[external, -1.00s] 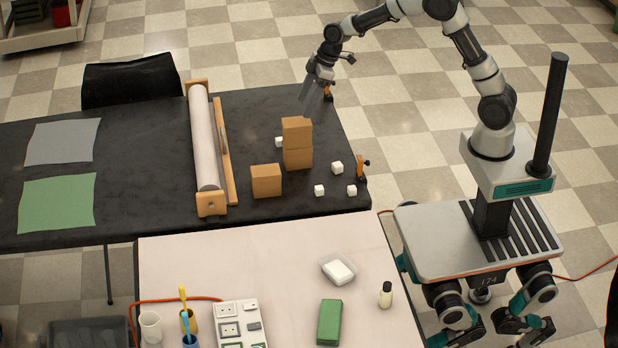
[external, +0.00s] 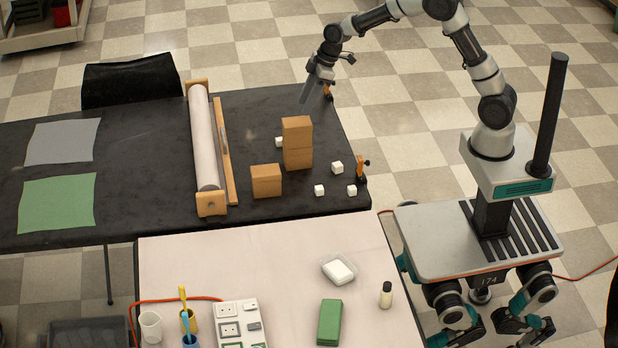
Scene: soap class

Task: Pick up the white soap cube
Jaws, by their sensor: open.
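Several small white cubes lie on the black table. One cube (external: 337,168) is right of the stacked brown boxes, with another cube (external: 319,190) and a third cube (external: 351,190) nearer the front edge. A white soap block (external: 340,269) sits in a clear dish on the pale table. I cannot tell which of these is the soap cube named. My gripper (external: 304,101) is open and empty, pointing down above the table, behind the stack in the picture and apart from the cubes.
Two stacked brown boxes (external: 297,143) stand between my gripper and the front cubes. A single brown box (external: 266,181) is to their left. A paper roll (external: 205,140) crosses the table further left. Small orange clamps (external: 361,168) sit at the right edge.

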